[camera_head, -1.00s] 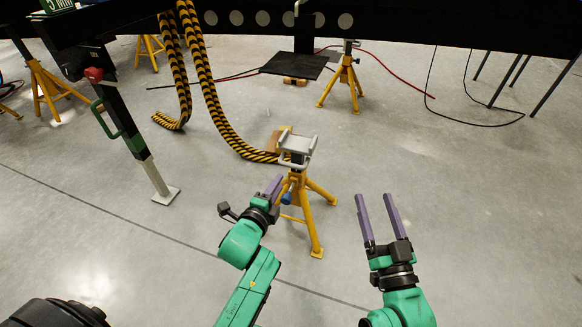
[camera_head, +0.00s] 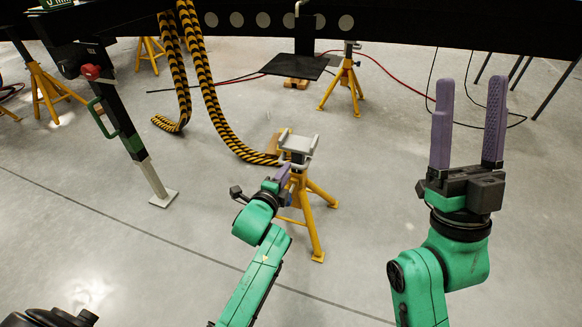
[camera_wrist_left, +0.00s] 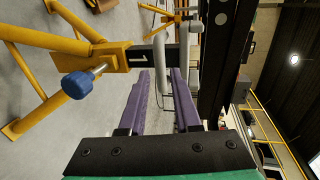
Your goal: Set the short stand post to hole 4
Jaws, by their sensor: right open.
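The yellow tripod stand (camera_head: 305,205) stands upright on the floor at centre in the head view. Its short post carries a grey U-shaped saddle (camera_head: 298,145). In the left wrist view, which is turned sideways, the dark part of the post (camera_wrist_left: 141,56) comes out of the yellow collar, and a blue knob (camera_wrist_left: 76,85) sits on a pin at the collar. My left gripper (camera_head: 282,175) is beside the post just under the saddle; its purple fingers (camera_wrist_left: 160,85) are apart with nothing visibly clamped. The post hole numbers are unreadable. My right gripper (camera_head: 469,95) is open, empty and raised.
The black chassis beam (camera_head: 370,30) crosses the top. A jack leg (camera_head: 135,140) with a red knob stands at left. Striped hoses (camera_head: 212,95) hang behind the stand. Another yellow stand (camera_head: 345,85) is further back. The floor around the stand's right side is clear.

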